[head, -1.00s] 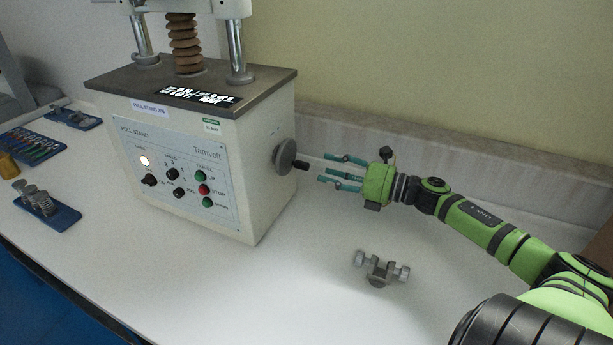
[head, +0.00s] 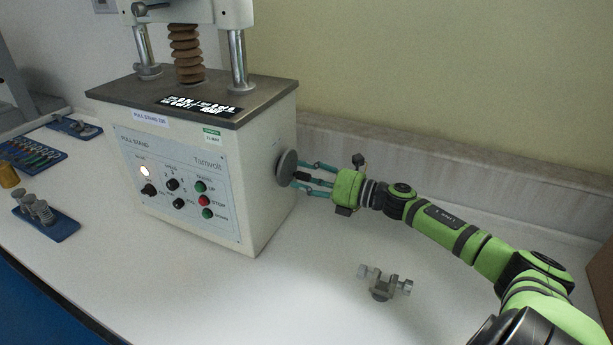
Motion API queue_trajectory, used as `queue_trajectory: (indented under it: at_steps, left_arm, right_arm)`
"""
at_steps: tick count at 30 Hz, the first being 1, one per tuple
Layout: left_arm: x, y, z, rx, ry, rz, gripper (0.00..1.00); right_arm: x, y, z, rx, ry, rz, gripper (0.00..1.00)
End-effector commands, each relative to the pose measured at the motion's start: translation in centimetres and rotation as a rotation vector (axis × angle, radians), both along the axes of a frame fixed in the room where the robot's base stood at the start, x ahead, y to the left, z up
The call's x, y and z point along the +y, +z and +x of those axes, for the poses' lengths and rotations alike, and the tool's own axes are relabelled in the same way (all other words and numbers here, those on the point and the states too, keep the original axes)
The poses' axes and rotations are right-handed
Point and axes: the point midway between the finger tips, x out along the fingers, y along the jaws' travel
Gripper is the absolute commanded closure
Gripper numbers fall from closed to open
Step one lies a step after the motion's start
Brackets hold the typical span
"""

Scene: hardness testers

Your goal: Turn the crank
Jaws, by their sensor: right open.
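The crank is a grey round handwheel (head: 286,168) on the right side of the white pull stand (head: 271,205). Its short dark handle (head: 299,176) points right, toward my right gripper. My right gripper (head: 306,177) is green with teal fingers. It is open, with its fingertips close to the wheel and around or beside the handle; I cannot tell whether they touch it. My left gripper is not in view.
A small grey metal clamp (head: 381,287) lies on the white bench (head: 310,290) below my right arm. A blue tray (head: 62,226) with metal parts and a blue tool tray (head: 40,160) lie at the left. The wall (head: 420,160) runs behind my arm.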

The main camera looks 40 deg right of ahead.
Motion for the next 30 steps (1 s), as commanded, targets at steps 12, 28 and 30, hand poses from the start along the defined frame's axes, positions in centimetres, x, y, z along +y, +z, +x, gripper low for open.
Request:
queue_trajectory:
  at_steps: [12, 28, 30]
  left_arm:
    - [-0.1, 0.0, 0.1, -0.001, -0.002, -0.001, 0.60]
    - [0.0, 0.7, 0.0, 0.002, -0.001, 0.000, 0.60]
    - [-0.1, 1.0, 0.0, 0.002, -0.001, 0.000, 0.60]
  right_arm:
    - [0.1, 0.0, 0.1, 0.000, 0.000, 0.000, 1.00]
    - [0.3, 0.0, -0.1, 0.042, 0.001, 0.082, 1.00]
    - [0.4, -0.1, -0.1, 0.063, 0.001, 0.121, 1.00]
